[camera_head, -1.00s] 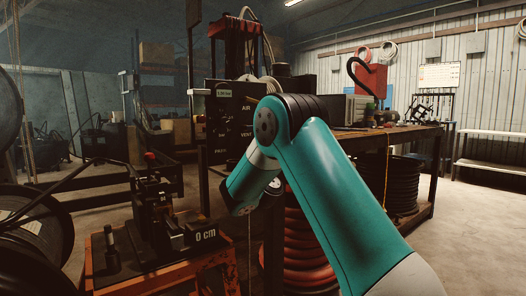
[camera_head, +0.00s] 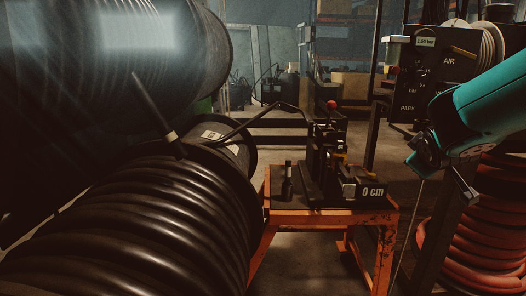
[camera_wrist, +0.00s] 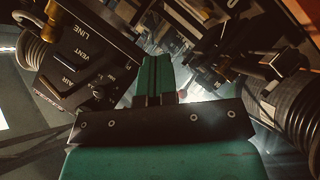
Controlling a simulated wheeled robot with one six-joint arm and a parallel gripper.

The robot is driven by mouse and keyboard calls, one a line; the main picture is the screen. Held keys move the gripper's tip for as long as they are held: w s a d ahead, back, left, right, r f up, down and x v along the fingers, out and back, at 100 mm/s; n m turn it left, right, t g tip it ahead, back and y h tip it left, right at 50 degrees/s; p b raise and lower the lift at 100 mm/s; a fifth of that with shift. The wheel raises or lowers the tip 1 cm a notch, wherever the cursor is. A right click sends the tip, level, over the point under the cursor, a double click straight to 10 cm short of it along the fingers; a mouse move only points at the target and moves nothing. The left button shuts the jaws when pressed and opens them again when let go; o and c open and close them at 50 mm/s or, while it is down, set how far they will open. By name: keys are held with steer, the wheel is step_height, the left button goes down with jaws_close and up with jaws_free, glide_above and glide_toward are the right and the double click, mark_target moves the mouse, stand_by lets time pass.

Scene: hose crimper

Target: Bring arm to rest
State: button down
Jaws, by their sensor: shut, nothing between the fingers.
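My teal arm enters the head view from the right edge and bends down. My gripper (camera_head: 466,190) is small and dark at its lower end, shut with nothing held. In the wrist view, a teal arm part and a dark bolted plate fill the lower middle; the fingertips are hard to make out there.
A black control box (camera_head: 432,68) with pressure readout stands behind the arm; it also shows in the wrist view (camera_wrist: 85,60). An orange stand (camera_head: 330,218) carries the bench machine. Large black hose reels (camera_head: 130,225) fill the left. Some floor is bare behind.

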steer(key=s+a+f+g+y, duration=0.2)
steer(key=s+a+g+y, duration=0.15)
steer(key=s+a, duration=0.35)
steer(key=s+a+f+g+y, duration=0.2)
steer(key=s+a+f+y, duration=0.15)
steer(key=s+a, duration=0.4)
steer(key=s+a+n+g+y, duration=0.1)
steer(key=s+a+g+y, duration=0.1)
steer(key=s+a, duration=0.35)
steer(key=s+a+n+g+y, duration=0.1)
steer(key=s+a+g, duration=0.2)
steer(key=s, duration=0.6)
step_height(320, 180, up, 28)
steer(key=s+p, duration=0.1)
steer(key=p, duration=2.6)
steer(key=shift+s+a, duration=0.2)
steer(key=shift+a, duration=0.2)
steer(key=shift+f+g, duration=0.2)
steer(key=shift+g, duration=0.05)
